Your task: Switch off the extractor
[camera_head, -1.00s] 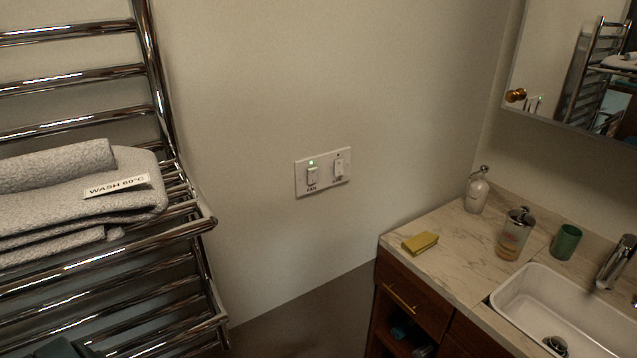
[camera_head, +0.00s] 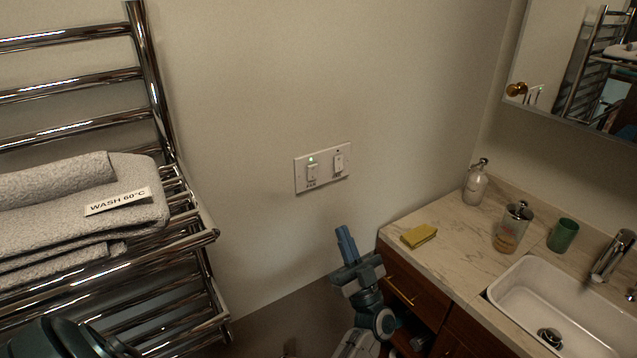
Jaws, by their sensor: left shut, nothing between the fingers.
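A white switch plate (camera_head: 323,167) is on the wall in the middle of the head view. Its left switch (camera_head: 312,172) has a lit green light above it; the label under it, clearer a second ago, reads FAN. Its right switch (camera_head: 339,162) has a dark indicator, and its label is too small to read. My left gripper (camera_head: 345,236) is shut and empty, with its fingers pointing up. It shows below the plate and a little right of it, apart from both switches. My right gripper is not in view.
A chrome towel rail (camera_head: 160,95) with grey towels (camera_head: 60,210) stands at the left. At the right, a marble-look counter (camera_head: 450,255) over a wooden cabinet holds a sponge (camera_head: 419,235), dispensers, a green cup (camera_head: 563,235) and a sink. The wall around the plate is clear.

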